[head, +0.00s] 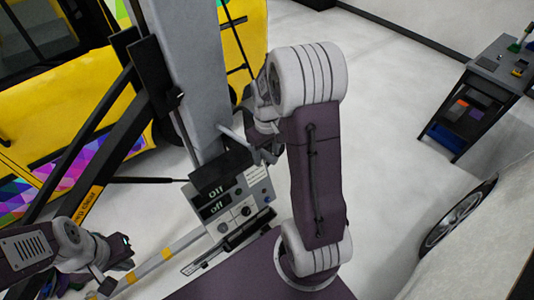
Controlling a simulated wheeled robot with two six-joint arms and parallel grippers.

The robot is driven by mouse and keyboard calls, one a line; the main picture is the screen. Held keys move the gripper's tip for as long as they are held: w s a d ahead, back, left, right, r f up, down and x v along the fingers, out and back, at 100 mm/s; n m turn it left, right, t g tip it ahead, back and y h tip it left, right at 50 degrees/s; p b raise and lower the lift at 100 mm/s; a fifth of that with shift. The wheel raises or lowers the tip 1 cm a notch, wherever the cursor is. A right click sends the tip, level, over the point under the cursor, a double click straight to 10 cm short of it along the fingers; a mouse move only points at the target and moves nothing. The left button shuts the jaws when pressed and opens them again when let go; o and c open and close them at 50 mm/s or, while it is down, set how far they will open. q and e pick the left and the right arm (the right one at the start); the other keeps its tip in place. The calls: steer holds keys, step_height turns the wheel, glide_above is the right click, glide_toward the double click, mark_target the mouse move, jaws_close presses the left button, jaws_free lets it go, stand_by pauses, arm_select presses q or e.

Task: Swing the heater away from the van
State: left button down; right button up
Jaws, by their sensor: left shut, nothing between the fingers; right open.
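The yellow van (60,100) with a colourful triangle pattern fills the left of the head view. The heater stand's grey column (190,70) rises in front of it, with a control box (230,205) showing two "off" readouts. Black diagonal bars (105,115) joined to the stand cross in front of the van; whether they touch it I cannot tell. My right gripper (266,152) is open beside the column, near a short light rod (234,135); contact is unclear. My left gripper (128,247) is shut and empty at lower left, near a grey-and-yellow base bar.
A dark tool cart (480,95) with items stands at the upper right. A pale vehicle with a wheel (458,217) is at the lower right. The light floor (385,130) between them and my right arm is clear.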

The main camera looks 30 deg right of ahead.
step_height(320, 180, up, 8)
steer(key=p, duration=0.6)
steer(key=shift+r+p, duration=0.2)
steer(key=shift+p, duration=0.2)
steer(key=shift+f, duration=0.15)
